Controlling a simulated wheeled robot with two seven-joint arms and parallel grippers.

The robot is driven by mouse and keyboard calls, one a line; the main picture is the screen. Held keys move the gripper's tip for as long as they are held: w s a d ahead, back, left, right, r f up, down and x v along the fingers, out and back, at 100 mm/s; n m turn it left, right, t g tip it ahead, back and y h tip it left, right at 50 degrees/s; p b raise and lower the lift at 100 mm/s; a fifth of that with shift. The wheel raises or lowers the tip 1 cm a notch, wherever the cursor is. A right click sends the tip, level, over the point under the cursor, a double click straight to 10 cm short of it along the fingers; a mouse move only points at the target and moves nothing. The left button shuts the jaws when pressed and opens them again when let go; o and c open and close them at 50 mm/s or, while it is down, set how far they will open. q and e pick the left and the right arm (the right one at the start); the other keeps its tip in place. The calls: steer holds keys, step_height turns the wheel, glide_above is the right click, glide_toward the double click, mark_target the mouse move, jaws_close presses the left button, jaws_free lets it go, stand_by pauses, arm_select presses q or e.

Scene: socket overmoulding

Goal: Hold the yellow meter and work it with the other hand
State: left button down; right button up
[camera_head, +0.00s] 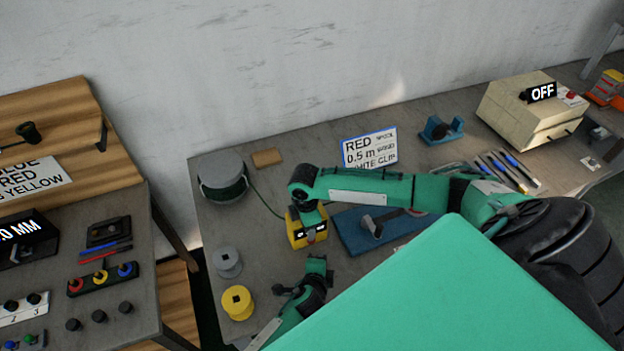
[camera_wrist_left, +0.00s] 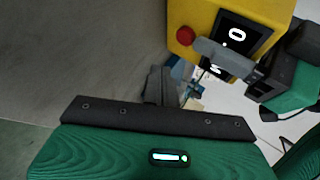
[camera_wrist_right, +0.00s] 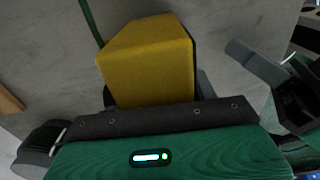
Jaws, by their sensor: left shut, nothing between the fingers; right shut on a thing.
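The yellow meter (camera_head: 307,237) is held above the bench, with a dark display on its face. My right gripper (camera_wrist_right: 150,100) is shut on it. In the left wrist view the meter (camera_wrist_left: 205,22) shows a red button (camera_wrist_left: 185,36) beside the display, and a grey finger of my right gripper crosses the display, partly hiding the reading. My left gripper (camera_head: 317,265) is shut and empty, just in front of the meter and apart from it. Its closed fingers (camera_wrist_left: 160,85) also show in the left wrist view, below the red button.
A spool of dark green wire (camera_head: 222,178) stands behind left, its wire running toward the meter. A grey spool (camera_head: 227,262) and a yellow spool (camera_head: 237,302) stand left of my left gripper. A blue board (camera_head: 365,236) lies to the right, beneath my right arm.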

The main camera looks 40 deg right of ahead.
arm_select(q)
steer(key=shift+s+a, duration=0.25)
steer(key=shift+s, duration=0.75)
arm_select(e)
steer(key=o, duration=1.1)
steer(key=shift+c, duration=0.2)
